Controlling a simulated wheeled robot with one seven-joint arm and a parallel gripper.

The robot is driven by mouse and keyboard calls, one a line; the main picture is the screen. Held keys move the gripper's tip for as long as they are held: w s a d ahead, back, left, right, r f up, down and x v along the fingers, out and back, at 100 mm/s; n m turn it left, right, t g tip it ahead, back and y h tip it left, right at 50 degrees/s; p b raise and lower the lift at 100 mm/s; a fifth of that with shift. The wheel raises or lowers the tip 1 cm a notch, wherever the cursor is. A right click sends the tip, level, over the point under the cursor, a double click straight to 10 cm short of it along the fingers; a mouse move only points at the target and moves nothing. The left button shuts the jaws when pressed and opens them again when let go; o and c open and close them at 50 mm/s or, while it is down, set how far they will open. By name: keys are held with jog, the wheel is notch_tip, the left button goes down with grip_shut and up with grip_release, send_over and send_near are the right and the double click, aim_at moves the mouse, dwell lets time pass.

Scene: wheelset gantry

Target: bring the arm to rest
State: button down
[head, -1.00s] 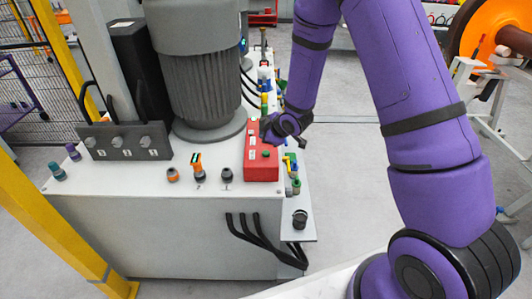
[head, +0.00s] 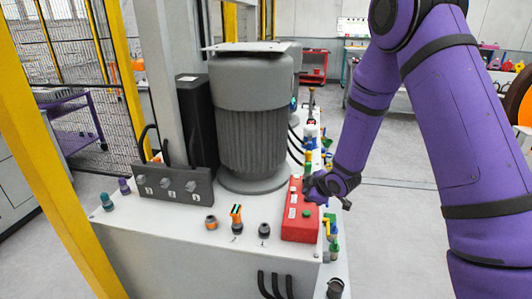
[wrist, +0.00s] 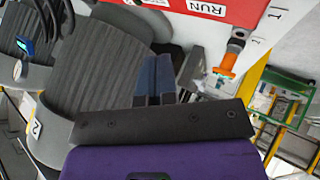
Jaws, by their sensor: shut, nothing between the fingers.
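My arm is purple with dark bands and reaches down from the upper right in the head view. My gripper (head: 312,189) is by the upper right side of the red control box (head: 300,222); I cannot tell from the head view whether it touches the box. In the wrist view the two dark blue fingers (wrist: 154,78) lie together, shut with nothing held. The red box's edge (wrist: 180,8) shows there at the top, with a RUN label. The large grey ribbed motor (wrist: 95,75) fills the left of the wrist view.
The grey motor (head: 252,130) stands on a white cabinet (head: 170,235). A dark panel with several knobs (head: 172,184) is at its left, and an orange-handled valve (head: 236,213) is in front. Yellow posts (head: 45,130) stand at left. Open floor (head: 400,225) lies right of the cabinet.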

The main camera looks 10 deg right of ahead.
jog(key=s+d+r+m+h, duration=0.15)
jog(key=s+r, duration=0.25)
jog(key=r, duration=0.4)
jog(key=s+d+r+m+h, duration=0.1)
jog(key=s+d+r+m, duration=0.25)
jog(key=r, duration=0.45)
jog(key=s+d+r+m+h, duration=0.15)
jog(key=s+r, duration=0.25)
jog(key=r, duration=0.4)
jog(key=s+r+m+g, duration=0.1)
jog(key=s+r+m, duration=0.2)
jog(key=s, duration=1)
jog(key=s+r+m+g, duration=0.2)
jog(key=s+r+m, duration=0.2)
jog(key=s, duration=0.8)
notch_tip(320, 180, up, 2)
jog(key=shift+s+d+r, duration=0.1)
jog(key=shift+s+d, duration=0.25)
